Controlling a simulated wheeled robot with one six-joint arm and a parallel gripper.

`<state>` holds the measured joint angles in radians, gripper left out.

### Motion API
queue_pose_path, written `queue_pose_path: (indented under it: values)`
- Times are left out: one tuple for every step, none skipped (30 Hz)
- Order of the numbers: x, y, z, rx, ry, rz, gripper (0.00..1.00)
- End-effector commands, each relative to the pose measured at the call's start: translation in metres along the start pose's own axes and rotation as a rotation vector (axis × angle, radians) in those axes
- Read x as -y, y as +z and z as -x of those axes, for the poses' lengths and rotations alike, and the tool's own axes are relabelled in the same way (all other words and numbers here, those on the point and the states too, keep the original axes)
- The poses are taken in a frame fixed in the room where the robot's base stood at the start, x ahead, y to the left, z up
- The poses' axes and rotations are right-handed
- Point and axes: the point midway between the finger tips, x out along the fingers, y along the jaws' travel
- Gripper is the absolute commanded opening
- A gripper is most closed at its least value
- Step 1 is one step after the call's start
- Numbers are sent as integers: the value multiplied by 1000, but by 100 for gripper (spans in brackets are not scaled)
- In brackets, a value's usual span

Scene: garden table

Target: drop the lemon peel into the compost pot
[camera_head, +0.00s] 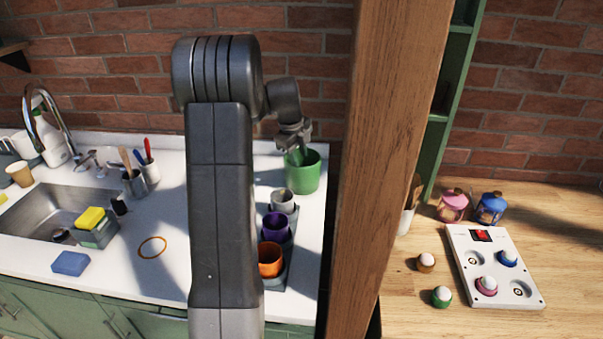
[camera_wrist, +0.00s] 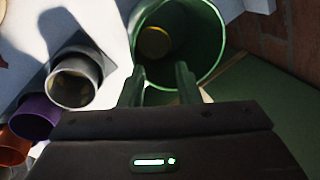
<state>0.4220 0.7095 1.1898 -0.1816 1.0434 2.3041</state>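The green compost pot (camera_head: 305,178) stands at the back right of the white counter, and its open mouth shows in the wrist view (camera_wrist: 209,60). A round, dull yellow piece, which looks like the lemon peel (camera_wrist: 155,42), lies inside the pot, deep in shadow. My gripper (camera_head: 297,155) is over the pot's mouth, pointing down. In the wrist view my gripper's two fingers (camera_wrist: 158,78) are apart with nothing between them. The peel is below and apart from the fingertips. In the head view the pot's inside is mostly hidden.
A row of cups in a grey holder stands in front of the pot: grey (camera_head: 284,200), purple (camera_head: 275,226) and orange (camera_head: 270,259). A wooden post (camera_head: 378,150) rises close to the right.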

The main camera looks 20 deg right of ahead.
Motion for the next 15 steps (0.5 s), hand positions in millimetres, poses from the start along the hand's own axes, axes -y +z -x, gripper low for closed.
queue_pose_path:
  values:
    - [0,0,0,0,0,0,30]
    - [0,0,0,0,0,0,30]
    - [0,0,0,0,0,0,30]
    - [0,0,0,0,0,0,30]
    - [0,0,0,0,0,0,30]
    - [0,0,0,0,0,0,30]
    - [0,0,1,0,0,0,30]
    - [0,0,2,1,-1,0,30]
    - [0,0,5,1,-1,0,30]
    - [0,0,8,2,-2,0,30]
    - [0,0,11,2,-2,0,30]
    - [0,0,17,2,-2,0,30]
    - [0,1,22,3,-3,-1,30]
    - [1,1,28,4,-5,-1,30]
    - [1,1,37,4,-4,-1,30]
